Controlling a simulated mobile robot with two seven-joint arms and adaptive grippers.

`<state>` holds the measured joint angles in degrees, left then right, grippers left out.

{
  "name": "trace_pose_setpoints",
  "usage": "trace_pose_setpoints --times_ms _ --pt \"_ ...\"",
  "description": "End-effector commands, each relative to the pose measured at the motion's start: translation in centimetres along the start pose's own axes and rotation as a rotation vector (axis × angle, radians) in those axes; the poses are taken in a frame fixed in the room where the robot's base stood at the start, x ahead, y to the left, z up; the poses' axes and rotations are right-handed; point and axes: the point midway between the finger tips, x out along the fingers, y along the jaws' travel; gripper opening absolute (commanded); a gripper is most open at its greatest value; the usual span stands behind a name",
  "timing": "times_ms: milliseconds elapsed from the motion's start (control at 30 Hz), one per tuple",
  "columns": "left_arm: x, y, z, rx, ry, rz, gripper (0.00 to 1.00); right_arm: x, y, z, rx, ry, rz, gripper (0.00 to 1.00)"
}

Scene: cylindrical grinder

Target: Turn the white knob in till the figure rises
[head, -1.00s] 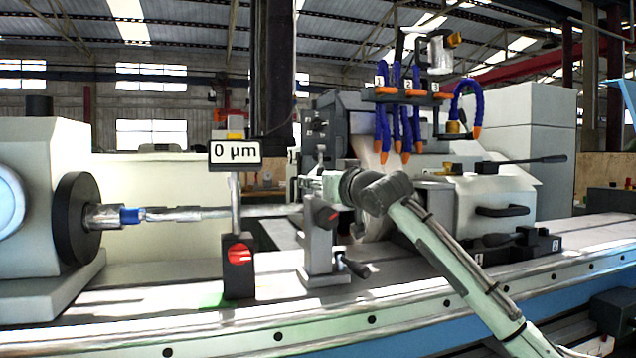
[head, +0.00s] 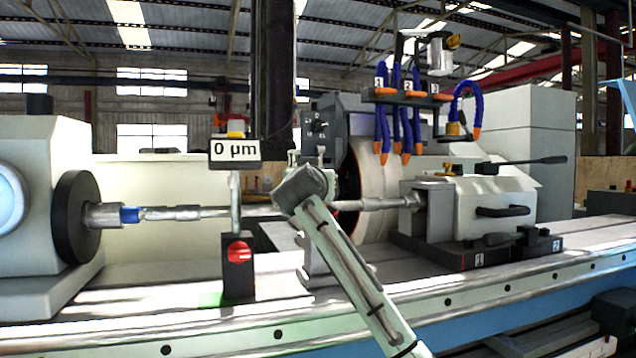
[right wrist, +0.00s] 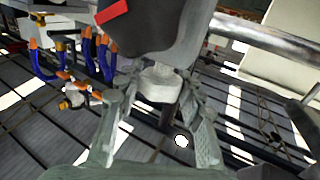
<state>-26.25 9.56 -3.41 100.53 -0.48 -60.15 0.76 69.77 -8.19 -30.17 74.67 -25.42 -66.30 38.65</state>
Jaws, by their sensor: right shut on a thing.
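The display (head: 235,149) on the gauge stand reads "0 µm" in the head view. The white knob (right wrist: 160,84) is in the middle of the right wrist view, below a dark grey body with a red mark (right wrist: 113,14). My right gripper (right wrist: 162,80) is shut on the knob, one finger on each side. In the head view my right arm rises from the bottom to the steady rest (head: 316,262), where my wrist hides the knob and gripper. My left gripper is not in view.
A long shaft (head: 185,213) runs from the left headstock chuck (head: 75,215) toward the tailstock (head: 480,215). The gauge base has a red knob (head: 239,251). The grinding wheel (head: 375,180) stands behind my wrist. Blue coolant hoses (head: 383,125) hang above it.

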Motion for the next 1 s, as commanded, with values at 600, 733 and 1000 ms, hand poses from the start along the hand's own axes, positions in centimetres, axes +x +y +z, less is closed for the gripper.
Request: trace_pose_setpoints --times_ms 600,733,1000 --pt "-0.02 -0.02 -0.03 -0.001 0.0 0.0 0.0 0.03 -0.01 0.12 -0.001 -0.003 0.062 0.09" --pt "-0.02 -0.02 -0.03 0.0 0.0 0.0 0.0 0.03 -0.01 0.12 -0.002 -0.003 0.062 0.48" --pt "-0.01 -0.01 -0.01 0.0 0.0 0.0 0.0 0.03 0.0 0.06 -0.001 -0.001 0.061 0.6"
